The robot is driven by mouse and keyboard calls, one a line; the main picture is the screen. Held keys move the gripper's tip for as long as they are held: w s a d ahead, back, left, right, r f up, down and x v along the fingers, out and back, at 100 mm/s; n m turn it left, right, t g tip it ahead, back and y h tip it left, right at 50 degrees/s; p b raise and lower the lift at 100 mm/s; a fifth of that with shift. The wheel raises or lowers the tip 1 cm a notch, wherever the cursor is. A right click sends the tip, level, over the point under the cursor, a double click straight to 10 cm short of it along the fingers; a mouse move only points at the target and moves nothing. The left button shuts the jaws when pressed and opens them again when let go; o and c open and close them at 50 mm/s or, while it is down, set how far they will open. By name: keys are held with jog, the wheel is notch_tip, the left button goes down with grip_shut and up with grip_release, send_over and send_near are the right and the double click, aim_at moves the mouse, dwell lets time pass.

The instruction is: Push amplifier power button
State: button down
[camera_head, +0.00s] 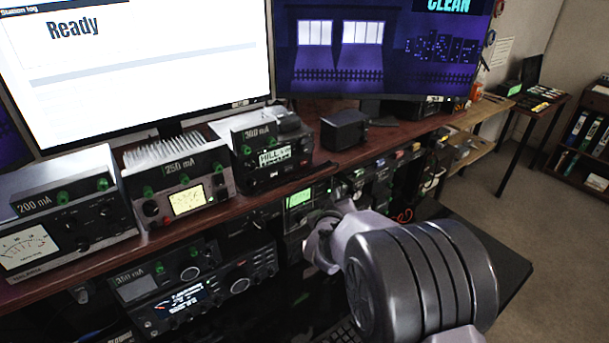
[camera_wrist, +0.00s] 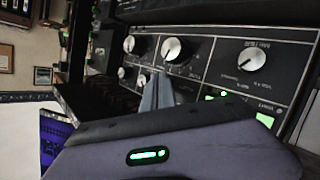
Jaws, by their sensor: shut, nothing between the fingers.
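In the wrist view a dark equipment panel (camera_wrist: 215,55) with several pale knobs fills the middle and right. One large knob (camera_wrist: 174,50) is just above my fingertips, and another knob (camera_wrist: 250,56) is to the right. A small green light (camera_wrist: 222,93) and a green lit area (camera_wrist: 265,119) show lower right. I cannot tell which control is the amplifier power button. My gripper (camera_wrist: 157,92) is shut and empty, its grey fingertips pointing at the panel; whether they touch it is unclear. In the head view my arm hides the fingertips, close to a unit with a green screen (camera_head: 299,198).
The desk's upper shelf carries units labelled 200 mA (camera_head: 65,225), 250 mA (camera_head: 178,182) and 300 mA (camera_head: 271,152). A 350 mA unit (camera_head: 190,285) sits below on the left. Two monitors stand behind. Open floor (camera_head: 500,190) lies to the right.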

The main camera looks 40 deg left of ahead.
jog(key=shift+a, duration=0.15)
jog(key=s+d+b, duration=0.2)
jog(key=d+b, duration=0.2)
jog(key=d, duration=0.3)
dwell(0.7)
